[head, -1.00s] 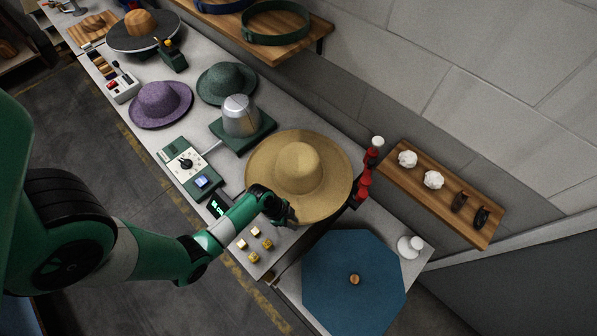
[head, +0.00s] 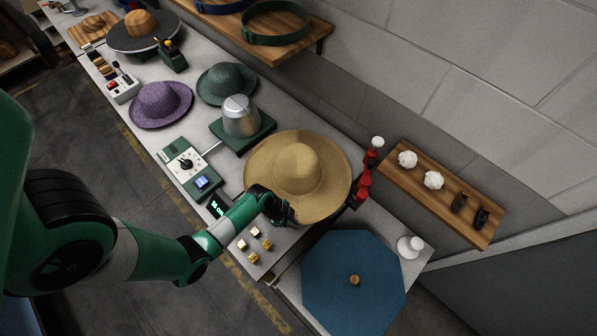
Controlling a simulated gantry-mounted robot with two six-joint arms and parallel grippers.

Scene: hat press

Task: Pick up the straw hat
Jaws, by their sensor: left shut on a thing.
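The straw hat (head: 297,168) is tan with a wide round brim and a domed crown. It is near the right end of the long bench, over a dark device that its brim partly hides. My left gripper (head: 290,217) is at the hat's near brim edge and is shut on the brim. The fingertips are small and partly hidden against the brim. My right gripper is not in the view.
A metal hat block (head: 240,116) on a green base stands left of the hat. Purple (head: 161,103) and green (head: 227,83) hats lie further back. Red bottles (head: 364,180) stand close right of the brim. A blue octagonal panel (head: 353,285) and small yellow cubes (head: 254,244) are in front.

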